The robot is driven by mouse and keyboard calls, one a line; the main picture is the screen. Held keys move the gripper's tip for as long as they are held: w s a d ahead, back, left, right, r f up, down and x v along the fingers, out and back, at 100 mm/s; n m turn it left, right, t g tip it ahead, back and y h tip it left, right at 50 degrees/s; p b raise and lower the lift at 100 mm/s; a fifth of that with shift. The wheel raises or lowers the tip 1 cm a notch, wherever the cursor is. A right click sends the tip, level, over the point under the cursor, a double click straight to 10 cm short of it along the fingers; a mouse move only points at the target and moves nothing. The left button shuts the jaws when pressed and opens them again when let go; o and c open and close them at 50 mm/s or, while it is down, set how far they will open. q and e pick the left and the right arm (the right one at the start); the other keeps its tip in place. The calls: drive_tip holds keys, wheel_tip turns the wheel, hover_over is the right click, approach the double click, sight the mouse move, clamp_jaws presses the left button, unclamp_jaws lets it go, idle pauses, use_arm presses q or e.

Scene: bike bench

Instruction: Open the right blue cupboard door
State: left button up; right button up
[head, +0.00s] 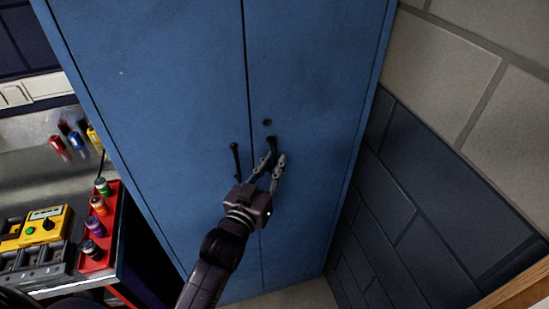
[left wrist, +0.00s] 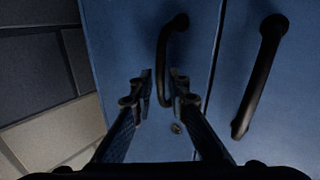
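The blue cupboard's right door (head: 315,90) and left door (head: 150,80) look shut, with a thin dark seam between them. The right door's black handle (head: 271,144) is partly hidden by my left gripper (head: 275,161) in the head view. In the left wrist view, the right door's handle (left wrist: 161,62) runs down to between the fingertips of my left gripper (left wrist: 161,84). The fingers are apart, one on each side of the handle, with a gap showing; I cannot tell whether either touches it. My right gripper is not in view.
The left door's black handle (head: 235,160) is close beside my gripper. A round lock (head: 267,122) sits above the right handle. A brick wall (head: 435,165) stands close on the right. A bench with a red tray (head: 98,250) of bottles and a yellow device (head: 45,227) is at left.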

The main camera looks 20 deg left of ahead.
use_arm(q)
drive_tip(key=shift+w, duration=0.3)
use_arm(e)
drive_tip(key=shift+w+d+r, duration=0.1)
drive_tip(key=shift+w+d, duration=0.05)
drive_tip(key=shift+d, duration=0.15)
use_arm(q)
drive_tip(key=shift+c, duration=0.6)
clamp_jaws()
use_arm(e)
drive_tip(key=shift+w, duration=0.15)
